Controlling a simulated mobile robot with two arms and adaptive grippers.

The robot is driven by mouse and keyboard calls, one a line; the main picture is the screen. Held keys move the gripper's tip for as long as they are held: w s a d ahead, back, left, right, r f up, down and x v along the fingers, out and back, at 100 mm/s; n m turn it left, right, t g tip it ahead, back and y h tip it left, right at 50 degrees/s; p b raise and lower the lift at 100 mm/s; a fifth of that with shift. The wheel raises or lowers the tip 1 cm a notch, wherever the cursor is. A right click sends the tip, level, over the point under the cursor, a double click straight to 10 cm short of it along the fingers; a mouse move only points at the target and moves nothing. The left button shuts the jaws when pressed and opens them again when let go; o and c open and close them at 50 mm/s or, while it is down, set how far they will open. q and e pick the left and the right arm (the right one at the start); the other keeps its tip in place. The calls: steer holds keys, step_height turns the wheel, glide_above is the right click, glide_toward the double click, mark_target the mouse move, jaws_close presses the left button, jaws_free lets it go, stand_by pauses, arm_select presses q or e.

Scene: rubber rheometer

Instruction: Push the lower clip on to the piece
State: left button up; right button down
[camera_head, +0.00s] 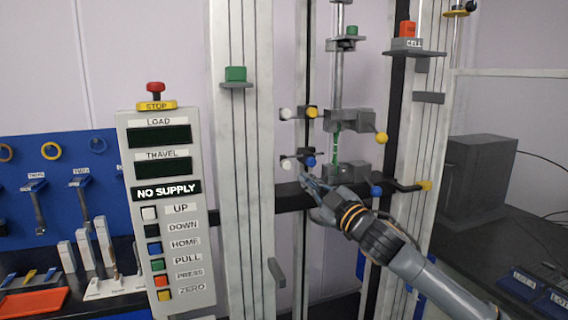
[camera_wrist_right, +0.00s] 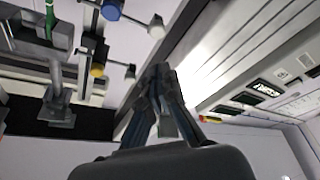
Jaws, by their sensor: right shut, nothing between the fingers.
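The piece, a thin green strip (camera_head: 336,148), stands upright between the upper grey clip (camera_head: 346,121) and the lower grey clip (camera_head: 347,171). It also shows at the top left of the right wrist view (camera_wrist_right: 48,18). The lower clip has a blue knob (camera_head: 309,161) and a white knob (camera_head: 287,164) on its left, and a blue ball (camera_head: 376,191) at its lower right. My right gripper (camera_head: 306,182) is shut and empty, just below and left of the lower clip. In the right wrist view its fingertips (camera_wrist_right: 160,72) are together near the white knobs. My left gripper is out of view.
A control panel (camera_head: 160,225) reading NO SUPPLY stands left of the frame's left upright (camera_head: 247,150). The right upright (camera_head: 410,150) stands behind my right arm. A dark box (camera_head: 478,175) is at the right. A blue tool board (camera_head: 60,190) is at the far left.

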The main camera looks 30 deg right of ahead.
mark_target(286, 162)
steer(key=p+x, duration=0.2)
steer(key=x, duration=0.2)
steer(key=p+x, duration=0.2)
steer(key=x, duration=0.2)
steer(key=shift+w+r+p, duration=0.3)
steer(key=shift+p, duration=0.05)
steer(key=shift+w, duration=0.65)
